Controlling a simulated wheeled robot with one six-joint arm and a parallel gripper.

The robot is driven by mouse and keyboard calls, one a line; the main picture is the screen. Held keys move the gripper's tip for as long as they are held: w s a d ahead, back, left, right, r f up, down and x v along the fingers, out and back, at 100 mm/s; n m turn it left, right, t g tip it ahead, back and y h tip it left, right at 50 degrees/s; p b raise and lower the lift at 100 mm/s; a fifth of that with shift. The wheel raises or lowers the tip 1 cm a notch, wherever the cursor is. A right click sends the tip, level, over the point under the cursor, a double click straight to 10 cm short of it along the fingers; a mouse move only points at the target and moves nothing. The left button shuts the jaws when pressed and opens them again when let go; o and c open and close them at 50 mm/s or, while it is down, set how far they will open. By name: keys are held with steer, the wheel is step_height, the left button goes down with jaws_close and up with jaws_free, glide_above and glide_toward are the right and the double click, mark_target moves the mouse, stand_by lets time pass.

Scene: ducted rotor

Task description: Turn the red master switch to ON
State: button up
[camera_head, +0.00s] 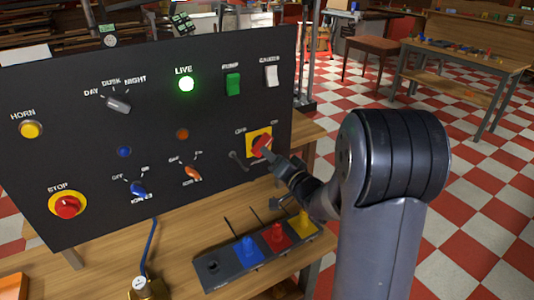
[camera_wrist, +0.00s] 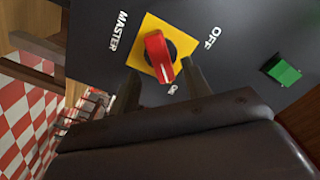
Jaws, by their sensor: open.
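The red master switch (camera_head: 261,145) sits on a yellow square plate at the right of the black panel. In the wrist view the red handle (camera_wrist: 158,52) lies lengthwise with its lower end towards the ON label (camera_wrist: 173,89). The OFF label (camera_wrist: 213,37) is at upper right, and MASTER is at left. My gripper (camera_head: 272,157) is at the plate. In the wrist view my gripper (camera_wrist: 161,67) is open, with one finger on each side of the handle's lower end. Gaps show beside the handle; contact cannot be told.
The LIVE lamp (camera_head: 186,84) glows green. A green pump switch (camera_head: 233,84), a white switch (camera_head: 271,76) and an orange knob (camera_head: 192,174) share the panel. A box with blue, red and yellow levers (camera_head: 248,249) stands on the bench below my gripper.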

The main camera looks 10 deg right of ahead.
mark_target(262, 145)
steer(key=v, duration=0.6)
steer(key=shift+b, duration=0.3)
steer(key=p+x, duration=0.1)
steer(key=x, duration=0.9)
steer(key=shift+w+p, duration=0.3)
steer(key=shift+w, duration=0.05)
steer(key=shift+s+a, duration=0.1)
